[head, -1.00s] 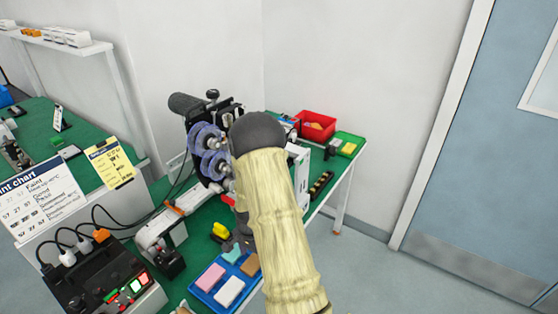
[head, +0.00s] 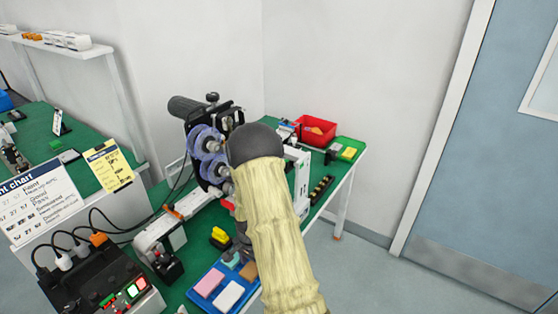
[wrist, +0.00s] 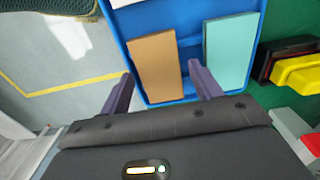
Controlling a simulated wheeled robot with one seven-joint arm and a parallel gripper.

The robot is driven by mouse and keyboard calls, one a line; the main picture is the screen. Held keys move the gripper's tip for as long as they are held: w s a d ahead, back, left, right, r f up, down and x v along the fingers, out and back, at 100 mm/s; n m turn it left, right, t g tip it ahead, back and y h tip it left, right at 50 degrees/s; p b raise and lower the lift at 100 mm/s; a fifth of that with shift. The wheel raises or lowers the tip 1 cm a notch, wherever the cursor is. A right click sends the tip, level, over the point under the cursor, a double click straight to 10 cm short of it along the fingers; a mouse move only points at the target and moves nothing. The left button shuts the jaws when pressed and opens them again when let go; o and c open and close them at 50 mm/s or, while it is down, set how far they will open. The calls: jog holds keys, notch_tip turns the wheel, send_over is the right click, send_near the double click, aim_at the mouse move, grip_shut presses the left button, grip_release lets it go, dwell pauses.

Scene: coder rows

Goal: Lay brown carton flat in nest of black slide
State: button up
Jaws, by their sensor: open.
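The brown carton (wrist: 157,66) lies in the blue tray (wrist: 192,38), and it also shows in the head view (head: 249,271) beside my forearm. My gripper (wrist: 160,70) is open over the tray's near edge, with one finger at each side of the carton's near end. The jaws hold nothing, and I cannot tell whether the fingers touch the carton. A teal carton (wrist: 230,52) lies to the right of the right finger. A black part with a yellow piece (wrist: 297,73) stands right of the tray. I cannot clearly make out the black slide's nest.
Pink (head: 209,282) and white (head: 228,295) cartons share the tray. A machine with purple reels (head: 208,145) stands behind on the green bench. A red bin (head: 315,130) sits at the back. A black control box (head: 85,285) is at left. Floor is open at right.

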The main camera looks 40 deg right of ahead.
jog(key=c, duration=0.7)
jog(key=shift+o, duration=0.2)
jog(key=shift+r, duration=0.1)
jog(key=shift+r+p, duration=1.9)
jog(key=shift+r, duration=0.55)
jog(key=a+n, duration=0.4)
jog(key=w+a+n, duration=0.1)
jog(key=a+n, duration=0.4)
jog(key=w+a+n, duration=0.1)
jog(key=a+n, duration=0.3)
jog(key=n, duration=0.1)
jog(key=shift+w+a+r, duration=0.2)
jog(key=shift+a, duration=0.15)
jog(key=shift+w+d, duration=0.1)
